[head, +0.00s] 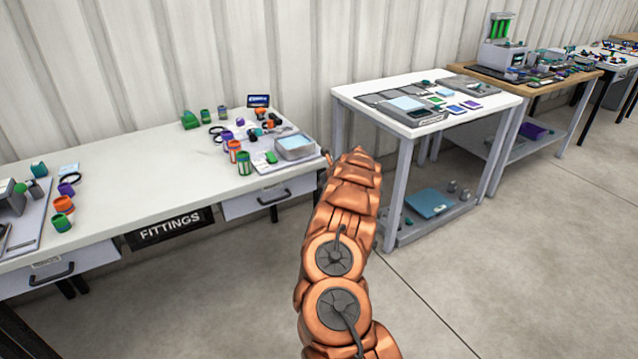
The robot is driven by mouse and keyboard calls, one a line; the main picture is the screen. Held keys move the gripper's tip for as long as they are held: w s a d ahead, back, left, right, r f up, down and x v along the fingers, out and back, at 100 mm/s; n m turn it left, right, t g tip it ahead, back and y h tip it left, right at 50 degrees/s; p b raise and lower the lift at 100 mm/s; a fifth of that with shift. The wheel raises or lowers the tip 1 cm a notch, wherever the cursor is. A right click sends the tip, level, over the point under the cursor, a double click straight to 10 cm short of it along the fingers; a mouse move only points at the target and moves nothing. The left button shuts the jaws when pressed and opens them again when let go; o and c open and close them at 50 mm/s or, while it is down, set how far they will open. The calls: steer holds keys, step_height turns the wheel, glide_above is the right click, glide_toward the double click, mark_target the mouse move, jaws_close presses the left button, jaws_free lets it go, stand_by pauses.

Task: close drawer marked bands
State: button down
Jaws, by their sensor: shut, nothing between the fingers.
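Two grey drawers with dark bar handles sit under the long white bench. The right drawer (240,206) is just left of my copper arm, and the left drawer (95,258) is at the left edge. Each has a small label above its handle, too small to read, so I cannot tell which is marked bands. Neither front stands clearly out from the bench; I cannot tell if either is slightly open. My arm reaches up the middle of the head view, its far end near the bench's right end. My gripper is hidden beyond the arm.
A black FITTINGS sign (172,229) hangs between the drawers. The white bench (140,175) carries colored fittings and a grey tray (295,148). A grey-framed table (400,118) stands right of my arm, with a wooden-topped bench (560,82) beyond. Concrete floor at right is clear.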

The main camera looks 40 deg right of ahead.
steer(key=v, duration=1)
steer(key=shift+s+f, duration=0.15)
steer(key=shift+s, duration=0.05)
steer(key=w+a+r+n+y+p, duration=0.15)
steer(key=a+r+n, duration=0.4)
steer(key=a, duration=0.65)
steer(key=w+a+r+n+y, duration=0.1)
steer(key=a+r+n+y, duration=0.35)
steer(key=a, duration=0.75)
steer(key=s+a+r+n+g+p, duration=0.1)
steer(key=s+a+r+n, duration=0.2)
steer(key=a, duration=0.3)
steer(key=s+a+r+n+g, duration=0.2)
steer(key=s+a+n, duration=0.1)
steer(key=a, duration=0.2)
steer(key=s+a+r+n+g+p, duration=0.1)
steer(key=s+a+r+n, duration=0.25)
steer(key=a, duration=0.25)
steer(key=s+a+r+n+g+h+p, duration=0.1)
steer(key=s+a+n+g, duration=0.35)
steer(key=s, duration=0.95)
steer(key=s+a+r+n+g+h+p, duration=0.1)
steer(key=s+a+n, duration=0.4)
steer(key=s+n, duration=0.6)
steer(key=s+d+n+g+h, duration=0.1)
steer(key=s+d+n+h, duration=0.1)
steer(key=s, duration=1.2)
steer(key=shift+d+f+n+p, duration=0.35)
steer(key=shift+d+n+p, duration=0.1)
steer(key=shift+d, duration=0.25)
